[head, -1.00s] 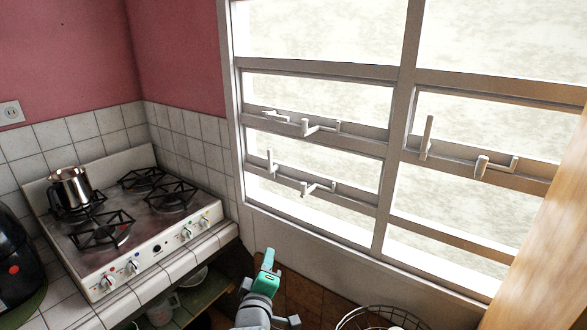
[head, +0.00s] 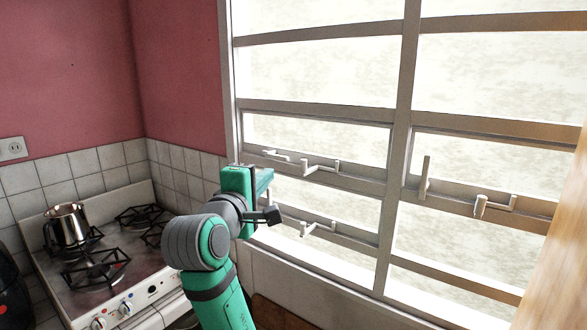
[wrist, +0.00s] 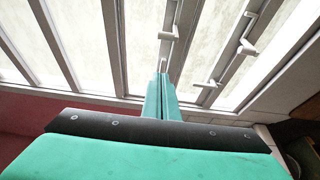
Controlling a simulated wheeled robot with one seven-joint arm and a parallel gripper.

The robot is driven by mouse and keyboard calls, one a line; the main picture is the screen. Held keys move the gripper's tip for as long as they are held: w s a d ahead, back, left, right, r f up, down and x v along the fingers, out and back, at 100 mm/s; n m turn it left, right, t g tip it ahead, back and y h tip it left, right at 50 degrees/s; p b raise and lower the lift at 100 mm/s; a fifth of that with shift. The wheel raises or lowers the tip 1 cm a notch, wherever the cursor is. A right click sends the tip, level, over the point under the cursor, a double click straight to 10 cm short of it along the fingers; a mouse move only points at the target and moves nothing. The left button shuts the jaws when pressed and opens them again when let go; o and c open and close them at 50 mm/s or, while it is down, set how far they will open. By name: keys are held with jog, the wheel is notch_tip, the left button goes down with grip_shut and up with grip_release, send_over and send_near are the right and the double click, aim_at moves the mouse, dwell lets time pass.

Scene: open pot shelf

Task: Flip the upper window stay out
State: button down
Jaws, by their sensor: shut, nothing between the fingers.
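The upper window stay (head: 276,155) is a pale bar lying nearly flat along the left window's upper sash rail (head: 355,177). A pale cranked handle (head: 318,167) sits to its right on the same rail. In the wrist view the upper stay (wrist: 163,64) shows just past the fingertips. My gripper (head: 267,181) is in front of the window, slightly below and left of the stay in the head view. In the wrist view my gripper (wrist: 162,78) is shut and empty, its tips close to the stay; I cannot tell if they touch.
A lower handle (head: 317,229) is on the rail below; its stay (wrist: 210,85) shows in the wrist view. The right window has an upright stay (head: 425,178) and a handle (head: 495,204). A stove (head: 85,285) with a metal pot (head: 67,224) stands left.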

dwell(0.3)
jog(key=w+d, duration=0.6)
jog(key=w, duration=0.1)
jog(key=shift+w, duration=0.15)
dwell(0.4)
jog(key=shift+d, duration=0.25)
